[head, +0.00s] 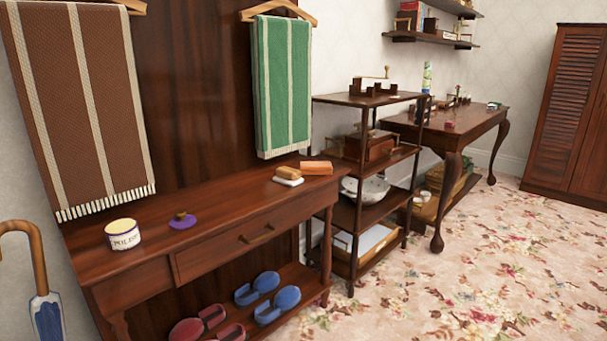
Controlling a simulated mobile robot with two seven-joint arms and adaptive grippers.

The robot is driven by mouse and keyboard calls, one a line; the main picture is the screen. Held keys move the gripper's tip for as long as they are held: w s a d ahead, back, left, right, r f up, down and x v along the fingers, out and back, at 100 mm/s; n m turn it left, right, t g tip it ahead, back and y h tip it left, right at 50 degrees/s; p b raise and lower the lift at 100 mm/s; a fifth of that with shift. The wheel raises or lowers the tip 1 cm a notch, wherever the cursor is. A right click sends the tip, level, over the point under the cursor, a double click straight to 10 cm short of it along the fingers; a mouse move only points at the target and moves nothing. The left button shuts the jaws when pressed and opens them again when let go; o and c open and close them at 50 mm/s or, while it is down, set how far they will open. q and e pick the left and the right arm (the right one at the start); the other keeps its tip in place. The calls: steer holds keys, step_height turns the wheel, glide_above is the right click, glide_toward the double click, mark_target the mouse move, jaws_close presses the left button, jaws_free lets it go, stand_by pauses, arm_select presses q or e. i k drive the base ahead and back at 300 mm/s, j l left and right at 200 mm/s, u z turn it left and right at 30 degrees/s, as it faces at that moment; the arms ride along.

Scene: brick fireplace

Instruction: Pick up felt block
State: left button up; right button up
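A dark wooden console table (215,212) stands at the left. On its right end lies a small tan block with a white layer beneath it (288,177), which looks like a block faced with felt. Right behind it, to the right, lies an orange block (316,168). I cannot tell for certain which of the two is the felt block. They lie close together, with nothing on top of them. Neither of my grippers shows in the head view.
A polish tin (123,235) and a purple disc with a knob (182,221) stand on the table's left half. A green striped towel (283,85) hangs behind the blocks. A shelf rack (364,99) stands to the right. The floral carpet (480,260) is clear.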

mark_target(288, 176)
steer(key=i+l, duration=0.2)
steer(key=l, duration=0.15)
steer(key=i+l, duration=0.15)
steer(key=l, duration=0.2)
steer(key=i+l, duration=0.2)
steer(key=l, duration=0.15)
